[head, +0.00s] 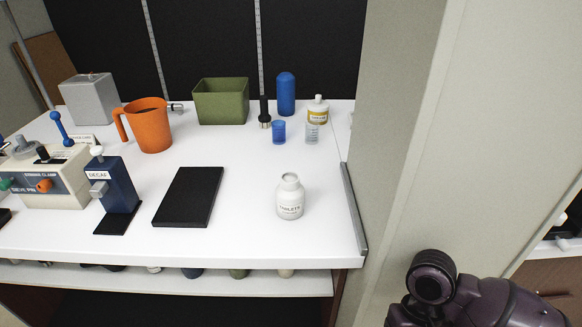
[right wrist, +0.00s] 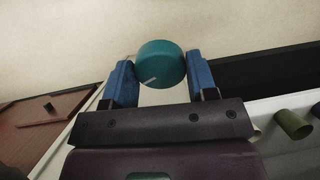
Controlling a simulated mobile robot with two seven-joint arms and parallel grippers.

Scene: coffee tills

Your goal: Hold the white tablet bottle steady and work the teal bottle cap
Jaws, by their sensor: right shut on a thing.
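The white tablet bottle (head: 290,198) stands upright on the white counter, near its front right. Its top shows white, with no teal cap on it. The teal bottle cap (right wrist: 161,63) is in the right wrist view, between the two blue fingers of my right gripper (right wrist: 161,75). The right gripper is shut on the cap and holds it clear of the bottle. The head view shows part of my right arm at the lower right, but not its gripper. My left gripper is in neither view.
A black flat pad (head: 188,197) lies left of the bottle, and a blue DECAF dispenser (head: 117,187) stands beyond it. Blue cup (head: 278,132), clear cup (head: 312,133) and yellow-labelled bottle (head: 318,110) stand behind. A grey strip (head: 354,208) edges the counter's right side, beside a tall panel (head: 400,130).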

